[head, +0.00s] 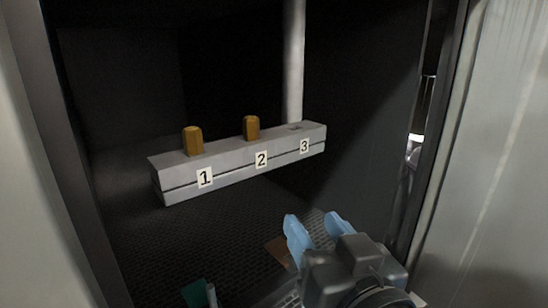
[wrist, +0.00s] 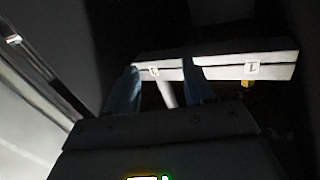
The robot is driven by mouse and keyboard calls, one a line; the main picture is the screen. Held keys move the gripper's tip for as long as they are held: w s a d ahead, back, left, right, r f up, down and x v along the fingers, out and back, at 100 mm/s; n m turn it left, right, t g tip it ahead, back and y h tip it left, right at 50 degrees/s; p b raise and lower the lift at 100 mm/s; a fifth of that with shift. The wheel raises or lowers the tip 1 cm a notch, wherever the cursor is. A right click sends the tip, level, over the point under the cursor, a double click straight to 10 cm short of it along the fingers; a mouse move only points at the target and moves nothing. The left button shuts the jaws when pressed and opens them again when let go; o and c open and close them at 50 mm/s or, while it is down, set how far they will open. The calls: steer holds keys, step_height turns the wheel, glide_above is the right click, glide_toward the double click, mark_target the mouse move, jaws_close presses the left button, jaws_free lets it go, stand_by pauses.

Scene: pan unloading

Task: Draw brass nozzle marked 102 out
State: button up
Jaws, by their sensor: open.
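Two brass nozzles stand upright in a pale grey block (head: 230,160). One nozzle (head: 193,141) is above label 1 and the other nozzle (head: 251,128) is above label 2. Above label 3 there is a dark slot with no nozzle. I cannot read a 102 mark on either nozzle. My gripper (head: 312,222) has blue fingers spread apart and empty, in front of and below the block's right part. In the wrist view the block (wrist: 215,66) appears upside down beyond the fingers, with one small brass nozzle (wrist: 245,84) showing.
The block sits inside a dark enclosure with pale side panels (head: 500,150) at the right. A grey vertical pole (head: 294,60) rises behind the block's label 3 end. A brown patch (head: 280,250) and a green object (head: 194,293) lie low in front.

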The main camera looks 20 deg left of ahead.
mark_target(254, 130)
steer(key=w+a+r+n+g+y, duration=0.1)
steer(key=a+r+n+g+y, duration=0.15)
steer(key=a+r, duration=0.6)
steer(key=shift+n+t+h, duration=0.25)
steer(key=shift+n+t, duration=0.1)
steer(key=shift+t, duration=0.1)
steer(key=w+a, duration=0.1)
steer(key=w, duration=0.1)
steer(key=w+a+r+p, duration=0.1)
steer(key=w, duration=0.1)
steer(key=w+a+r+p, duration=0.1)
steer(key=w, duration=0.1)
steer(key=shift+a, duration=0.3)
jaws_close()
